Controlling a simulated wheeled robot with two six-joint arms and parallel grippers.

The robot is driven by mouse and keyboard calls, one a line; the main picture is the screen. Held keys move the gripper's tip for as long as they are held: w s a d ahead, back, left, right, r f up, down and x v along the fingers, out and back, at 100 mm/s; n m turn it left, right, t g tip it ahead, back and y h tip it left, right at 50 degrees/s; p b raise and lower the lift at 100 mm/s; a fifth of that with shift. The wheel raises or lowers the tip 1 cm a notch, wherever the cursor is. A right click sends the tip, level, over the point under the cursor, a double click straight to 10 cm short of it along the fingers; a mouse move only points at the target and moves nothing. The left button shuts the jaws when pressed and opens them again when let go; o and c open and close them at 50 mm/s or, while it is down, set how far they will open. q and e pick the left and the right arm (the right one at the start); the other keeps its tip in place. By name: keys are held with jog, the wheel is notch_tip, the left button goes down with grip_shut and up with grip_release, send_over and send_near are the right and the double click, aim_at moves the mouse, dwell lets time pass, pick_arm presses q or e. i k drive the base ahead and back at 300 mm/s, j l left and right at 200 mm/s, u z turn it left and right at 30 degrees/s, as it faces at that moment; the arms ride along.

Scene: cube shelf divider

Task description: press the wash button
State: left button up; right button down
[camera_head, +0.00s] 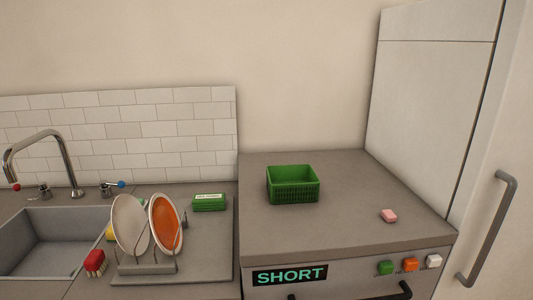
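The appliance front (345,275) under the right counter has a dark display (290,275) reading "SHORT" in green letters. To its right are a green button (385,267), an orange button (410,264) and a white button (433,261) in a row. I cannot read labels on them, so which one is the wash button cannot be told. Neither of my grippers is in view, and nothing touches the buttons.
At left are a sink (50,240), a faucet (70,165) and a rack with plates (130,222). A tall cabinet handle (490,225) juts out at right.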

aim_at(432, 261)
jog(key=z, duration=1.25)
